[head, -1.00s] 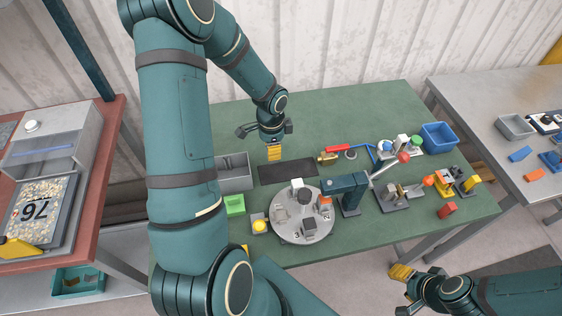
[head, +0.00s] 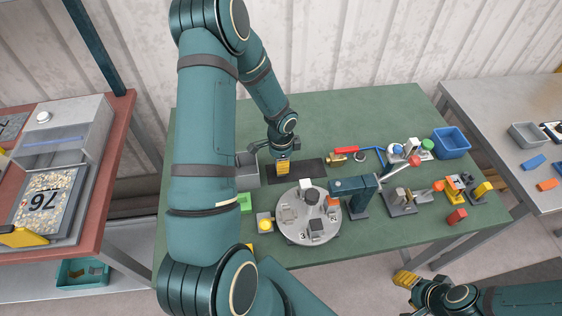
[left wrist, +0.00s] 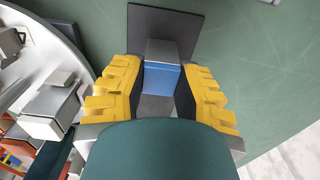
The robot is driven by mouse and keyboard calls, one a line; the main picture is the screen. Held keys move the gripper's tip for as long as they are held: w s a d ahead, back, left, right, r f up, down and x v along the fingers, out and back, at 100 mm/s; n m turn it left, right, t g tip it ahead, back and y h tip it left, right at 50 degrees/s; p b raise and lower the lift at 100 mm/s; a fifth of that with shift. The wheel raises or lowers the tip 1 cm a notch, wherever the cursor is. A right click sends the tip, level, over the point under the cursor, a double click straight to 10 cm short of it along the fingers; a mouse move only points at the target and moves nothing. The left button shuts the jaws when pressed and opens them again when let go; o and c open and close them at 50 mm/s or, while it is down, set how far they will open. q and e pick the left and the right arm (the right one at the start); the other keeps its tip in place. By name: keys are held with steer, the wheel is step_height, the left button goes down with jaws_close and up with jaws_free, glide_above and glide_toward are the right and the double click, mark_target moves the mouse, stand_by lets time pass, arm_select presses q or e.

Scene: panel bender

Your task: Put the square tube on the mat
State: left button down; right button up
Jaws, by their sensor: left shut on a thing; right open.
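The dark rectangular mat (head: 311,168) lies on the green table, behind the round grey turntable. My left gripper (head: 283,168) is over the left part of the mat, yellow fingers pointing down. In the left wrist view its fingers (left wrist: 160,85) are shut on the square tube (left wrist: 162,52), a grey piece with a blue part between the fingers. The mat (left wrist: 185,22) shows beneath it there. I cannot tell whether the tube touches the mat. The tube is hidden by the fingers in the head view. My right gripper (head: 405,280) is open and empty, off the table's front edge.
A grey bin (head: 246,172) is close at left. A brass-and-red tool (head: 343,156) lies at right. The table's back is clear.

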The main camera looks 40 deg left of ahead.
arm_select(q)
steer(key=c, duration=0.8)
jaws_free()
steer(key=shift+r+p, duration=0.3)
steer(key=shift+p, duration=0.05)
step_height(320, 180, up, 12)
steer(key=shift+p, duration=0.45)
steer(key=shift+f, duration=0.15)
